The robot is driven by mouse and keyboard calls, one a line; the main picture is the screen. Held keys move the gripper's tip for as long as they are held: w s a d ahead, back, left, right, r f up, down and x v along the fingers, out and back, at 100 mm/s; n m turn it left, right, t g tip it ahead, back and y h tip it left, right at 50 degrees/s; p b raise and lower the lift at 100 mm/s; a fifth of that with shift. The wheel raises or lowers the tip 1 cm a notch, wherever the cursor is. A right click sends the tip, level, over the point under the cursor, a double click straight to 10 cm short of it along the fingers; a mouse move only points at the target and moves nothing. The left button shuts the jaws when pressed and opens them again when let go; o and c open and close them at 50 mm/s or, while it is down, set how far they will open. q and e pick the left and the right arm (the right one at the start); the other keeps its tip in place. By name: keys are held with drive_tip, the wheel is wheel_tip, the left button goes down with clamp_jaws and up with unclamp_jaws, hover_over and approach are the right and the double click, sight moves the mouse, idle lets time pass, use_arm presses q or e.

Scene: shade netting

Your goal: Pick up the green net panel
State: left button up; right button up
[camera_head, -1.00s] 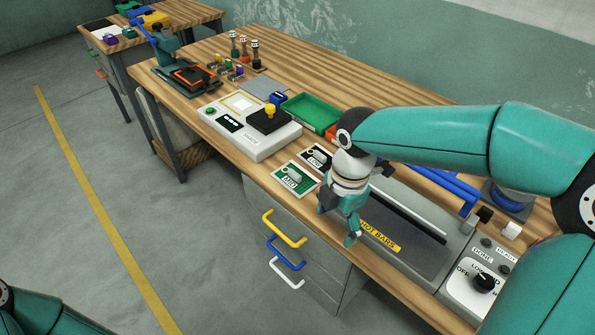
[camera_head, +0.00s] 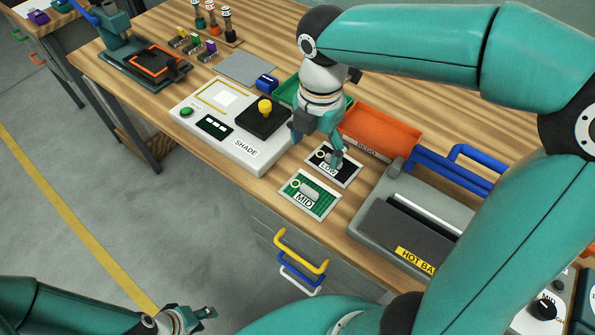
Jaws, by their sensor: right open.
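The green net panel (camera_head: 320,206) is a small white-framed card with a green grid, a grey tab and a "MID" label. It lies flat near the bench's front edge. A similar black panel (camera_head: 346,178) labelled "LOW" lies just behind it. My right gripper (camera_head: 320,150) is open and points down over the black panel, partly covering it. It is behind the green panel and apart from it; whether it touches the black panel is unclear. My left gripper (camera_head: 204,314) is low at the bottom left, away from the bench, and its jaw opening is unclear.
A white "SHADE" device (camera_head: 237,148) with a yellow knob stands left of the panels. The grey hot bar machine (camera_head: 380,240) with blue handles is to the right. An orange "REDO" tray (camera_head: 385,128) and a green tray (camera_head: 286,92) are behind. Drawer handles (camera_head: 301,247) stick out below.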

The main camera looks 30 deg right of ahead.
hover_over(310, 188)
drive_tip(key=f, duration=1.2)
drive_tip(key=shift+s+f, duration=0.1)
drive_tip(key=shift+s, duration=0.15)
drive_tip(key=f, duration=0.4)
drive_tip(key=shift+w+f, duration=0.2)
drive_tip(key=shift+f, duration=0.2)
drive_tip(key=c, duration=1.2)
drive_tip(key=shift+r, duration=0.15)
drive_tip(key=shift+c, duration=0.2)
